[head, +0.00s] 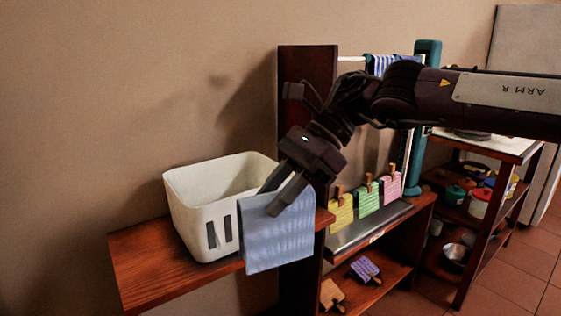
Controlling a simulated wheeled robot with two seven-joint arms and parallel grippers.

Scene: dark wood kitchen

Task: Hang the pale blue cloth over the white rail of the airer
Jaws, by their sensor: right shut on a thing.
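The pale blue cloth (277,240) hangs from my right gripper (278,198), which is shut on its upper edge. The cloth hangs in front of the right side of a white basket, its lower part reaching past the wooden shelf's front edge. The white rail (351,58) of the airer runs between a dark wood panel and a teal post (427,55), higher and to the right of the gripper. A blue striped cloth (385,64) hangs over the rail. My right arm hides part of the rail and airer. My left gripper is out of view.
The white basket (192,207) stands on the wooden shelf (140,262). The dark wood panel (302,92) rises between basket and airer. Yellow (341,215), green (369,200) and pink (391,188) cloths with wooden pegs stand below the rail. Pots (481,204) fill shelves at right.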

